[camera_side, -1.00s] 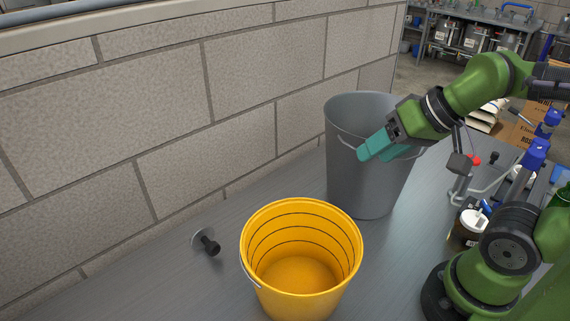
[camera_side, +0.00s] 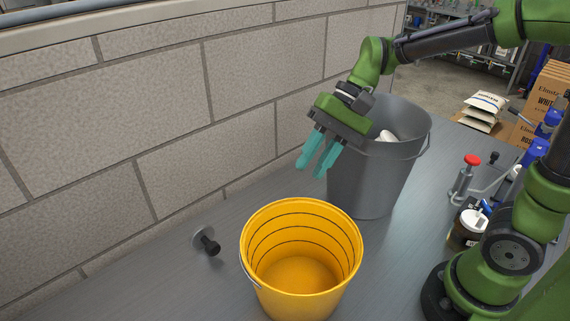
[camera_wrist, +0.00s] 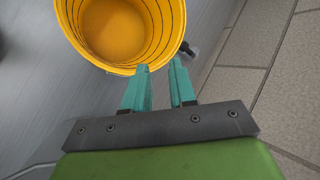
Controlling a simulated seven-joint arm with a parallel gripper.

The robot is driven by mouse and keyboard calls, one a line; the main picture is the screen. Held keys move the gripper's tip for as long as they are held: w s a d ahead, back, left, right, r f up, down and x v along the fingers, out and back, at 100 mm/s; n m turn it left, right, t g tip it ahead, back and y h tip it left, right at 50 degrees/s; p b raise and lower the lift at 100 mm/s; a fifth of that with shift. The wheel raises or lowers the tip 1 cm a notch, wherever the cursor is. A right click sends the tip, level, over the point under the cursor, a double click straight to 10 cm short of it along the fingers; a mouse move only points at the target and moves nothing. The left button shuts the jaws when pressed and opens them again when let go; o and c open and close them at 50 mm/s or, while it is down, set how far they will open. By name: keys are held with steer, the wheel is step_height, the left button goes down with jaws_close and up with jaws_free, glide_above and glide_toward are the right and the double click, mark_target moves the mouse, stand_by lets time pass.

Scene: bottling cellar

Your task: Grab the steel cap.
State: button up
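The open yellow bucket (camera_side: 258,217) stands between my arm's base and the cap. A tall grey bucket (camera_side: 365,185) with something white inside stands behind it. A block wall (camera_side: 180,100) runs along the back. A red-topped tool (camera_side: 468,170) and a jar (camera_side: 468,226) are at right.

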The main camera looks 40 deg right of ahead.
steer(key=w+a+f+m+g+y, duration=0.3)
steer(key=w+a+f+m+y, duration=0.3)
steer(key=w, duration=0.4)
steer(key=m+t+y, duration=0.2)
steer(key=m+y, duration=0.2)
glide_toward(205, 225)
steer(key=a, duration=0.4)
steer(key=shift+w+f, duration=0.15)
steer(key=shift+f, duration=0.05)
steer(key=a, duration=0.7)
steer(key=shift+a, duration=0.15)
jaws_close()
